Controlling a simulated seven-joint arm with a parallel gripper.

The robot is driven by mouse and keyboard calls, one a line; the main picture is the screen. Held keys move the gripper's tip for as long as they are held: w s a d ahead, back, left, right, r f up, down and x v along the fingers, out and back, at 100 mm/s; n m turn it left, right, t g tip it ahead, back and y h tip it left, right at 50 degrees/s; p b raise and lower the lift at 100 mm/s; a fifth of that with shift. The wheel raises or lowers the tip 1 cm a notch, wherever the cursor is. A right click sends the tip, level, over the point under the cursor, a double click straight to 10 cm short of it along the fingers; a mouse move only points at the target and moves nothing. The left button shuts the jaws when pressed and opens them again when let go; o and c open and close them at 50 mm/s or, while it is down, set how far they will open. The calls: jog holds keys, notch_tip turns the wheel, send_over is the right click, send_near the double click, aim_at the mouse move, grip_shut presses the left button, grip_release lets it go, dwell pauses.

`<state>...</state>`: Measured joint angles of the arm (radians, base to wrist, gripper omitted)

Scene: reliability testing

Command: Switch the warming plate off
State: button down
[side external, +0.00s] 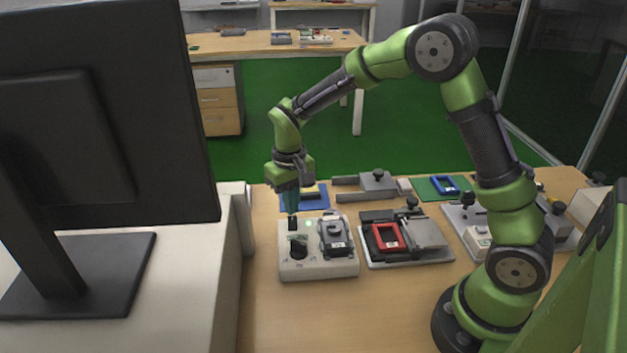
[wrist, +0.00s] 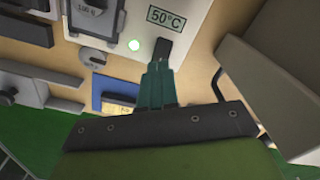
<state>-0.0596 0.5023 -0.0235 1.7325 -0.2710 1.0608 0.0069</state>
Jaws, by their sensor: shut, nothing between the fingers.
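My gripper (side external: 292,211) is shut and empty, pointing down right over the switch. In the wrist view its teal fingers (wrist: 159,68) reach a dark part by the label. I cannot tell whether they touch it.
A fixture with a red frame (side external: 387,236) stands right of the box. A blue tray (side external: 312,197) lies behind it, and a grey clamp fixture (side external: 378,181) is at the back. A large monitor (side external: 100,115) stands at the left. Bare bench (side external: 345,315) lies in front.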

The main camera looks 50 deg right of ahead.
aim_at(293, 219)
jog(key=shift+f, duration=0.9)
dwell(0.3)
jog(key=shift+r, duration=3.55)
jog(key=shift+s+f, duration=0.1)
jog(key=shift+f, duration=0.2)
jog(key=s+r+t+y, duration=0.1)
jog(key=s+r+t, duration=0.2)
jog(key=s+r, duration=0.3)
jog(key=s+a+r+m+t+y, duration=0.1)
jog(key=s+r+t, duration=0.3)
jog(key=s, duration=0.9)
notch_tip(293, 219, up, 2)
jog(key=shift+s+a+r, duration=0.1)
jog(key=shift+s+a, duration=0.15)
jog(key=shift+s, duration=0.1)
